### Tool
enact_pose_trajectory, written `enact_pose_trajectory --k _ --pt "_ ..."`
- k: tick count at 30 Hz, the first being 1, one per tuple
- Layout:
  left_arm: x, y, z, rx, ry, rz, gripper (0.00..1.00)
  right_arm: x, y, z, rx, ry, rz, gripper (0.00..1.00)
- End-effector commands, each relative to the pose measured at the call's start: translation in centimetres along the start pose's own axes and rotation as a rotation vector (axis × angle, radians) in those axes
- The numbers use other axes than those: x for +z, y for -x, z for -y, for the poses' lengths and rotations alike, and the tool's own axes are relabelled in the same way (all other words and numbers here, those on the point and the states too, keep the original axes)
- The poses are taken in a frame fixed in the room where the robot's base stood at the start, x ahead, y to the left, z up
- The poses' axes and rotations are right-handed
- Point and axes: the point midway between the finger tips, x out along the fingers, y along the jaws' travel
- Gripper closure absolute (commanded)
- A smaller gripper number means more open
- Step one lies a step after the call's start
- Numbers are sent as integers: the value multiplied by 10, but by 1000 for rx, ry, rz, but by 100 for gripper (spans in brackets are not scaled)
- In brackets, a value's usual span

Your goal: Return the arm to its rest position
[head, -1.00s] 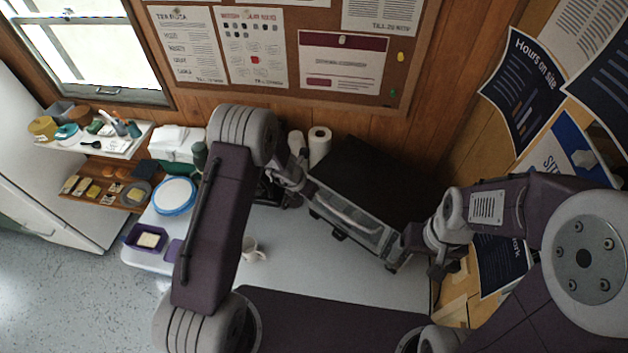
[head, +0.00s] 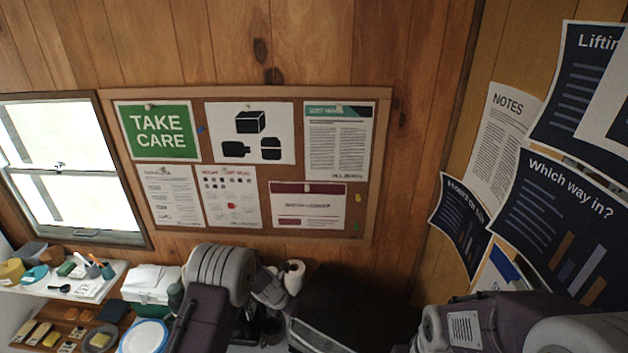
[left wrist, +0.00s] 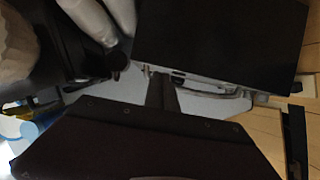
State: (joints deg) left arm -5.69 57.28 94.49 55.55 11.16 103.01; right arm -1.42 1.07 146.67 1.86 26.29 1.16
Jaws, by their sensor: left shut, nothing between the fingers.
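My left gripper (left wrist: 162,88) shows in the left wrist view with its fingers shut and nothing between them. In the head view my left arm, dark purple with a grey elbow, rises at the bottom centre, its wrist bent down to the right; its fingers cannot be made out there. The gripper is beside a black box-like appliance (head: 352,300), whose dark top also fills the upper right of the left wrist view (left wrist: 220,40). My right arm shows only in part at the lower right of the head view; its gripper is out of frame.
A paper roll (head: 293,277) stands behind my left wrist. Shelves (head: 60,310) with small items, a green-and-white box (head: 150,288) and a blue-rimmed round lid (head: 143,337) are at left. A pinboard (head: 385,170) and posters (head: 560,225) cover the walls.

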Motion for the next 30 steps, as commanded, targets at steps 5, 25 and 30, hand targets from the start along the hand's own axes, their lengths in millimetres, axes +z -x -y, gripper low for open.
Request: enact_pose_trajectory --k 5,25,30 --pt "22 -6 -21 55 -8 114 100 7 -69 -1 0 0 1 17" --pt "-238 48 55 -188 -2036 -178 100 22 -212 -4 0 0 0 17" --pt "-271 50 61 -367 -2450 -179 100 22 -212 -4 0 0 0 17"
